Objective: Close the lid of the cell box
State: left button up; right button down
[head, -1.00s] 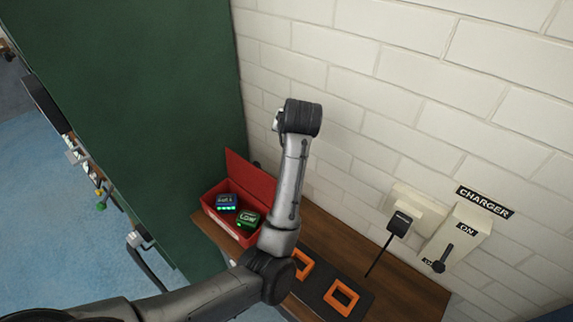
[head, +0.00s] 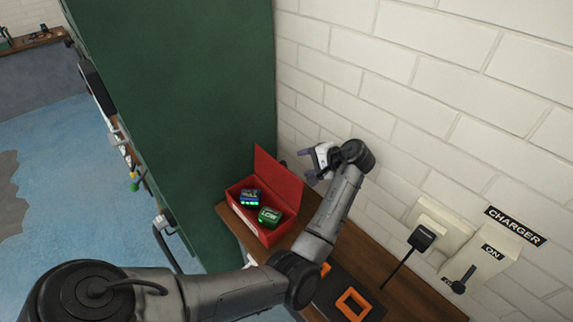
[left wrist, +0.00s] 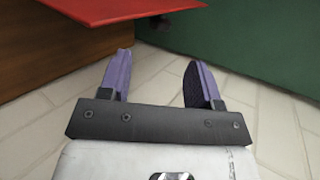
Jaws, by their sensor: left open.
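The red cell box (head: 262,232) stands on the wooden shelf, its lid (head: 277,180) raised upright at the back. Inside it lie a blue cell (head: 250,197) and a green cell (head: 270,215) marked LOW. My left gripper (head: 313,170) is open and empty, behind and to the right of the raised lid, close to the brick wall and apart from the lid. In the left wrist view its two purple fingers (left wrist: 161,80) are spread, and a red edge of the lid (left wrist: 110,10) shows at the top. My right gripper is not in view.
The wooden shelf (head: 398,285) bears a dark charger pad with orange frames (head: 353,304), partly hidden by my left arm. A charger switch (head: 462,284) and a black plug (head: 421,238) are on the white brick wall (head: 440,110). A tall green panel (head: 180,100) stands left of the box.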

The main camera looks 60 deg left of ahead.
aim_at(286, 164)
pick_arm(q)
jog(key=x, duration=0.9)
jog(key=shift+a, duration=0.1)
jog(key=shift+c, duration=0.4)
grip_shut()
